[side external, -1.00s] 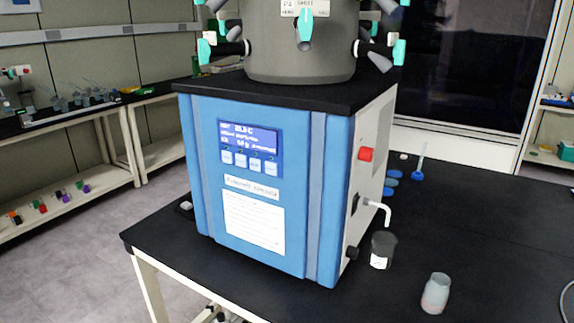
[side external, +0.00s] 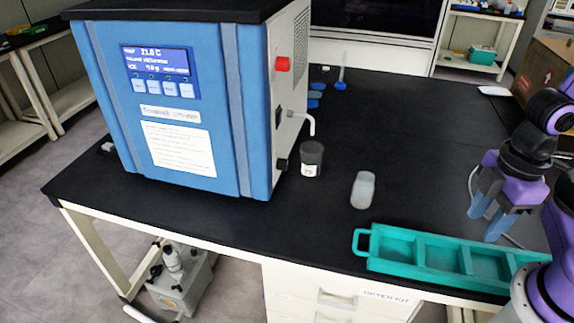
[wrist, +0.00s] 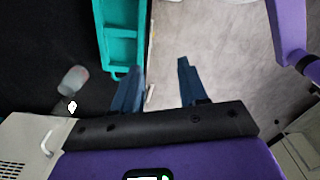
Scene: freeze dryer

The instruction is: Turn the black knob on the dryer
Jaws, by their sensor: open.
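The blue and white freeze dryer (side external: 180,110) stands on the black bench at the left. A black knob (side external: 281,164) sits low on its right side, below a bent white spout (side external: 305,118). A red switch (side external: 282,64) is higher on that side. My gripper (side external: 487,217) is open and empty at the right, above the bench behind the green tray and well apart from the knob. In the wrist view my gripper (wrist: 160,70) has its two blue fingers spread. The dryer's pale side (wrist: 20,145) shows there at lower left; I cannot make out the knob there.
A dark cup (side external: 311,157) stands close beside the knob, under the spout. A clear beaker (side external: 362,190) stands farther right. The green divided tray (side external: 362,243) lies along the bench's front edge. The bench behind the beaker is mostly clear.

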